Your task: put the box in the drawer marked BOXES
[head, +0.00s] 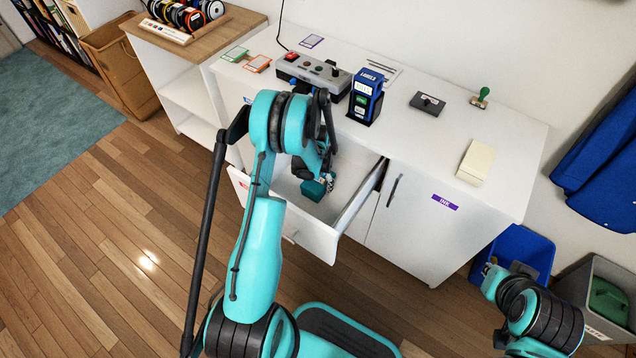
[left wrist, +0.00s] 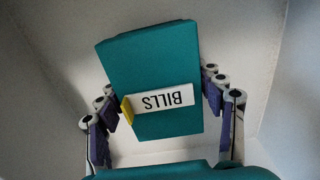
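The box is teal with a white label reading BILLS, upside down in the left wrist view (left wrist: 150,75), and a small yellow tab. It also shows in the head view (head: 314,190), low inside the open white drawer (head: 352,212). My left gripper (left wrist: 160,100) has its fingers on either side of the box, close against its sides, and appears shut on it. The drawer's front carries a red label (head: 244,184), too small to read. Whether the box touches the drawer floor is unclear.
The counter above holds a grey button box (head: 313,72), a blue label device (head: 366,97), a dark stamp pad (head: 427,104) and a cream pad (head: 476,162). A closed cabinet door (head: 420,225) is right of the drawer. A blue bin (head: 520,250) stands further right.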

